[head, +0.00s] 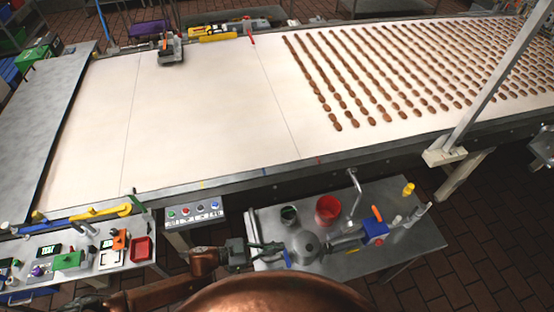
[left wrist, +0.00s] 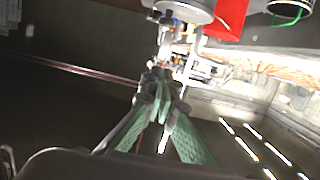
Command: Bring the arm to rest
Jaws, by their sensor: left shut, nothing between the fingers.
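My left arm, copper-coloured, comes in low at the left of the head view. My left gripper (head: 272,248) is shut and empty, over the left part of a small metal table (head: 405,258). In the left wrist view its green-lined fingers (left wrist: 160,78) come together at the tips with nothing between them. A grey domed metal vessel (head: 303,246) is close to the fingertips in the head view; I cannot tell whether they touch. My right gripper is not in view.
The small table also holds a red bucket (head: 328,209), a dark green-rimmed pot (head: 289,215) and a blue-and-grey device (head: 374,229). A white conveyor (head: 200,110) carries rows of brown pieces (head: 350,85) at right. A control box (head: 194,212) stands near my gripper.

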